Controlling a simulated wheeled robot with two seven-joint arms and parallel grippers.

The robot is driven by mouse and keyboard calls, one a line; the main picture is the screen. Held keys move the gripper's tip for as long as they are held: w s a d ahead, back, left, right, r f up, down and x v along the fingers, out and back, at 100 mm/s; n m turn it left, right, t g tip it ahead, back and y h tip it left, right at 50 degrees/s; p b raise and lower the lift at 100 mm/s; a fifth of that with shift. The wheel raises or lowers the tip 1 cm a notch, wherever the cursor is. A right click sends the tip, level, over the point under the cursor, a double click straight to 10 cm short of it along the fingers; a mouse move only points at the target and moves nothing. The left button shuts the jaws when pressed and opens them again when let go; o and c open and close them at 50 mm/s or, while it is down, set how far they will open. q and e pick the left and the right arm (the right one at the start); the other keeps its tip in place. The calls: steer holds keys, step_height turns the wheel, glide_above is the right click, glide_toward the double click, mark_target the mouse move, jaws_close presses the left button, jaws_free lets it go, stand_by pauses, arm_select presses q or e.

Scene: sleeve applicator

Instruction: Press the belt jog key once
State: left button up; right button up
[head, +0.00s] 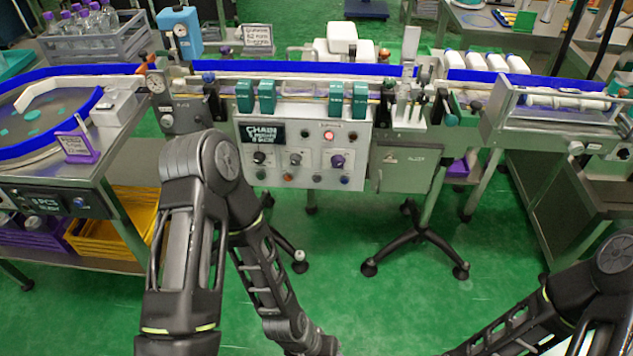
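The grey control panel (300,148) hangs under the conveyor at the centre of the head view. It has a dark sign starting with "CHAIN" (264,134), several knobs (337,161), a glowing red lamp (329,135) and a bottom row of small coloured buttons, among them a red one (288,177) and a blue one (344,180). The small labels are too blurred to read, so I cannot tell which is the belt jog key. Both my arms show, but both grippers are outside the picture.
The conveyor (290,83) with green rollers (266,97) runs above the panel. A grey box (405,168) hangs to its right. A black-footed stand (415,240) is below. The green floor before the panel is partly clear.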

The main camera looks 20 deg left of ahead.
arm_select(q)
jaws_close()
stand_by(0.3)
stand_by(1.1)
